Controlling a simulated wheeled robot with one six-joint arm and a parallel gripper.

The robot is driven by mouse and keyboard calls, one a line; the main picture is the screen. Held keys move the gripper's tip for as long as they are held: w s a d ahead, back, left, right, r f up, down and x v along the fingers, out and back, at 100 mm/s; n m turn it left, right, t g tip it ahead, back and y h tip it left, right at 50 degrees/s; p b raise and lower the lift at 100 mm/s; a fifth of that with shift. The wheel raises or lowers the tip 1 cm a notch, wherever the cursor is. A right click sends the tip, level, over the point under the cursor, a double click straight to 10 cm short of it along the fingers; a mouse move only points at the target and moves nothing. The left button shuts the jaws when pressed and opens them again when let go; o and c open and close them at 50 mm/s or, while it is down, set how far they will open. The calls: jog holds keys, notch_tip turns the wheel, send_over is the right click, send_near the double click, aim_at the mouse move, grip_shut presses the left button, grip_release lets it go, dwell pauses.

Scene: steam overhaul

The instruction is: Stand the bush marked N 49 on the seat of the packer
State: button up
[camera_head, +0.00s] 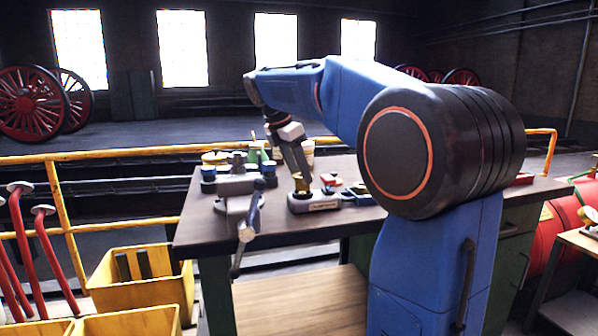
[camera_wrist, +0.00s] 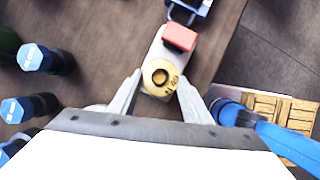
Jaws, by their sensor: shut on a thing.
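A brass bush (camera_wrist: 160,77) with a dark round hole and dark lettering on its top sits between my fingertips in the wrist view; the lettering is too small to read surely. My gripper (camera_head: 301,174) is shut on it, pointing down over the bench. The bush also shows as a brass piece (camera_head: 301,188) in the head view. It is over one end of a pale grey block (camera_head: 314,204) with a label plate on its front. I cannot tell whether they touch. A red block (camera_wrist: 180,37) is on the grey block's other end. I cannot tell which thing is the packer.
The dark bench (camera_head: 200,238) carries a grey vice (camera_head: 238,200) in front and several blue-topped pieces (camera_wrist: 34,58) to the left. A blue item (camera_wrist: 240,115) and a wooden-slatted tray (camera_wrist: 265,103) lie right in the wrist view. A yellow rail (camera_head: 110,155) runs behind.

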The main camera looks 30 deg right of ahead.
jog(key=shift+f, duration=1)
dwell(0.8)
jog(key=o, duration=1.4)
jog(key=shift+r, duration=4.5)
jog(key=s+a+f+m+t+y, duration=0.1)
jog(key=s+a+f+m, duration=0.3)
jog(key=s+f, duration=0.6)
jog(key=s+a+f+m+t+y, duration=0.2)
jog(key=s+a+f+m, duration=0.3)
jog(key=s+f+m, duration=0.3)
jog(key=s+a+f+m+t+y, duration=0.1)
jog(key=s+a+f+m, duration=0.4)
jog(key=s+f, duration=0.7)
jog(key=shift+s+a+f+m+t, duration=0.1)
jog(key=shift+a+f+m+t, duration=0.15)
jog(key=shift+f+m+t, duration=0.25)
